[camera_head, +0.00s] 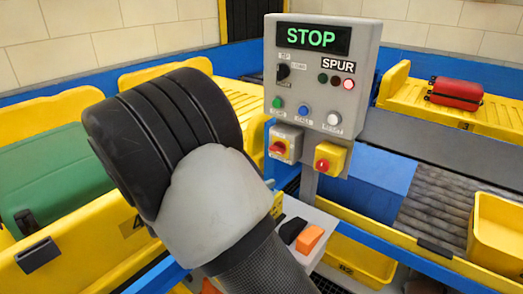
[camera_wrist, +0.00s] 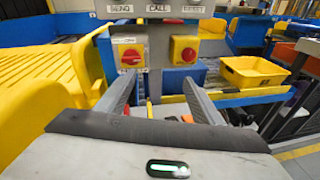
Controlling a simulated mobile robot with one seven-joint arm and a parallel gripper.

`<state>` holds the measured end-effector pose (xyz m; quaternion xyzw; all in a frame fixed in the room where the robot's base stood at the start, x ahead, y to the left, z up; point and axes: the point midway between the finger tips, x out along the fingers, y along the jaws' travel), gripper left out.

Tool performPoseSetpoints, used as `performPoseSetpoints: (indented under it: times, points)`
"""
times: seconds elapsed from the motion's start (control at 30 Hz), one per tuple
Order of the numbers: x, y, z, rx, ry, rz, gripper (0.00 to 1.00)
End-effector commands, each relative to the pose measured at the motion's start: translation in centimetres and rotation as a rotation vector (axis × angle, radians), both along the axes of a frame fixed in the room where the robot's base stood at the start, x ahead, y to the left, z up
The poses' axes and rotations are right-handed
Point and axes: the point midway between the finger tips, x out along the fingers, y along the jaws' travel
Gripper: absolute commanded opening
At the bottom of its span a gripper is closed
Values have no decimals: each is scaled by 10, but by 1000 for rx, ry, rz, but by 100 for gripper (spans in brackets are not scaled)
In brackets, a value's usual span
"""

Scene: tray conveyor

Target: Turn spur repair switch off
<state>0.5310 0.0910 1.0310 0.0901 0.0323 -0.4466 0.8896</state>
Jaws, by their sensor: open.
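The control panel (camera_head: 322,75) is a grey box with a green STOP display and the word SPUR. Any lettering naming the repair switch is too small to read. Both show in the wrist view, left switch (camera_wrist: 130,57) and right switch (camera_wrist: 189,55). My gripper (camera_wrist: 159,82) is open and empty, its fingers pointing toward the switches, apart from them. In the head view my arm hides it.
A grey ledge below the panel holds a black and an orange item (camera_head: 309,239). A green suitcase (camera_head: 55,180) is in a yellow tray at left; a red suitcase (camera_head: 456,93) is in a tray at right. An empty yellow tray (camera_head: 498,232) is at the right edge.

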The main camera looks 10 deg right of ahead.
Motion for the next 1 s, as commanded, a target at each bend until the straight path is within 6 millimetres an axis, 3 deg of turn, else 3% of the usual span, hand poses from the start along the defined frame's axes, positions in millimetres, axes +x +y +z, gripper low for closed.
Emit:
performPoseSetpoints:
  times: [0.03, 0.1, 0.27, 0.47, 1.0]
  points:
    - [7, 19, -15, -72, 6, 60, 61]
    - [14, 37, -20, -140, 8, 114, 61]
    - [22, 50, -24, -197, 7, 163, 61]
    - [42, 29, -24, -196, 7, 158, 61]
    - [123, -51, -24, -194, 8, 158, 61]
